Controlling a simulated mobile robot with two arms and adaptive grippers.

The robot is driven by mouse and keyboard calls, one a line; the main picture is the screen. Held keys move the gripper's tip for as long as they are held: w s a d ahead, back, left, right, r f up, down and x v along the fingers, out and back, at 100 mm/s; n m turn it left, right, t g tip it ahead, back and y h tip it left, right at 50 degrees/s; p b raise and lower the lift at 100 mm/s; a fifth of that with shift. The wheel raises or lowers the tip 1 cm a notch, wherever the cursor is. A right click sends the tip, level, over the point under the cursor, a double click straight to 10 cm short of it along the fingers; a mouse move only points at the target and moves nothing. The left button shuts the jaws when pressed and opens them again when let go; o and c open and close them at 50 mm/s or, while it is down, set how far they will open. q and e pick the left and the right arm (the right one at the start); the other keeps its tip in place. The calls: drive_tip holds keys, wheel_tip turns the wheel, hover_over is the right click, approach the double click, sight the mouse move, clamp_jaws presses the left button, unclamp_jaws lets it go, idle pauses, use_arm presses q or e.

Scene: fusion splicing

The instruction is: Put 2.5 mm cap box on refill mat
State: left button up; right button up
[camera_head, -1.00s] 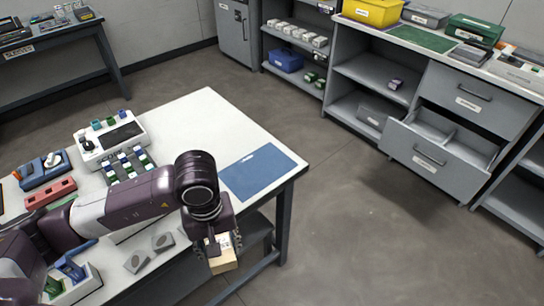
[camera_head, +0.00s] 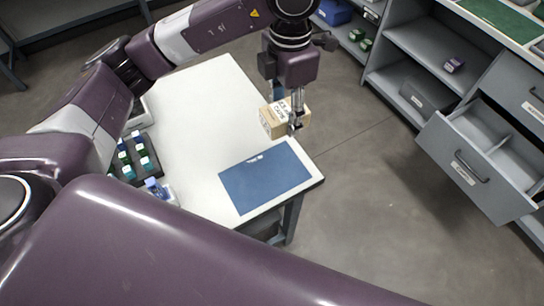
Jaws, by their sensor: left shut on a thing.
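A small tan box (camera_head: 272,122) with dark print on its label is held in my left gripper (camera_head: 296,120). The fingers are shut on it and cover part of its right side. The print is too small to read. The box is above the table's far right edge, just beyond the blue mat (camera_head: 262,180). The mat lies flat and empty at the table's right corner, with a small white label at its far edge. The box appears held above the table surface, clear of the mat. My right gripper is out of view.
The white table (camera_head: 195,105) is clear left of the mat. A dark rack (camera_head: 143,160) with several bottles stands at its left. Grey shelves (camera_head: 415,50) stand to the right, with an open drawer (camera_head: 475,165) jutting out. My large purple arm link crosses the foreground.

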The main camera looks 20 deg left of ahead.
use_arm(q)
drive_tip(key=shift+w+d+r, duration=0.1)
drive_tip(key=shift+w+r, duration=0.1)
drive_tip(key=shift+w, duration=0.05)
drive_tip(key=shift+f+n, duration=0.3)
drive_tip(key=shift+f, duration=0.05)
wheel_tip(320, 180, down, 5)
drive_tip(key=p, duration=0.1)
hover_over(283, 166)
wheel_tip(283, 166, down, 9)
drive_tip(key=shift+s+f, duration=0.1)
drive_tip(key=shift+f+p, duration=0.5)
drive_tip(key=shift+f, duration=1.85)
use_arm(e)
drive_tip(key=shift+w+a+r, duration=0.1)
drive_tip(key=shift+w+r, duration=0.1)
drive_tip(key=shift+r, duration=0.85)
use_arm(q)
drive_tip(key=shift+f, duration=0.1)
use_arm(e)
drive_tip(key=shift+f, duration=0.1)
